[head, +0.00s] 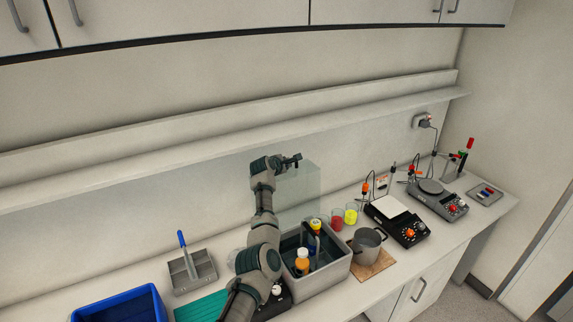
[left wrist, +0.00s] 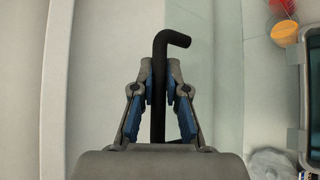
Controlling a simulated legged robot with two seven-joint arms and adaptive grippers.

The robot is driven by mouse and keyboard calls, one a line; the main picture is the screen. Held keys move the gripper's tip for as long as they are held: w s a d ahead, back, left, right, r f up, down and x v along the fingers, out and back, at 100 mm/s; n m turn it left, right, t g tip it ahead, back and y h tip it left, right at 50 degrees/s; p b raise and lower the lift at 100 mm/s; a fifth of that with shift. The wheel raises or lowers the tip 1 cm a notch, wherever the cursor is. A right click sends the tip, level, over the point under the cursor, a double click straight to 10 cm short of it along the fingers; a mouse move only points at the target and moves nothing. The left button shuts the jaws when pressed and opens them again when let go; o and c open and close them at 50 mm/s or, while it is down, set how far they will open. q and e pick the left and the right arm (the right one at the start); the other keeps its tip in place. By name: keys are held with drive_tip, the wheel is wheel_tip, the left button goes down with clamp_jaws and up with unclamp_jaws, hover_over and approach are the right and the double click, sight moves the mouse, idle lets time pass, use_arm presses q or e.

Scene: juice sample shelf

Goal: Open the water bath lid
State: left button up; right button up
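The water bath (head: 331,277) is a grey box on the counter, with its top open and orange-, white- and yellow-capped bottles inside. Its clear lid (head: 306,187) stands raised, roughly upright, at the back of the bath. My left gripper (head: 291,162) is at the lid's upper edge. In the left wrist view my left gripper (left wrist: 160,75) has its blue-padded fingers closed around a black bent handle (left wrist: 172,38). The handle's lower part runs down between the fingers. My right gripper is not in view.
A pot (head: 366,246) stands right of the bath, near red and yellow beakers (head: 351,214) and two stirrer plates (head: 397,223). A blue bin (head: 123,304) and a grey tray (head: 193,276) are at left. A wall shelf (head: 225,157) runs behind.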

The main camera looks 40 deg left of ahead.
use_arm(q)
drive_tip(key=shift+o, duration=1)
drive_tip(key=shift+a+f, duration=0.1)
drive_tip(key=shift+f, duration=0.15)
drive_tip(key=shift+a, duration=0.15)
drive_tip(key=v, duration=1.1)
drive_tip(key=shift+s+r, duration=0.15)
drive_tip(key=shift+s, duration=0.25)
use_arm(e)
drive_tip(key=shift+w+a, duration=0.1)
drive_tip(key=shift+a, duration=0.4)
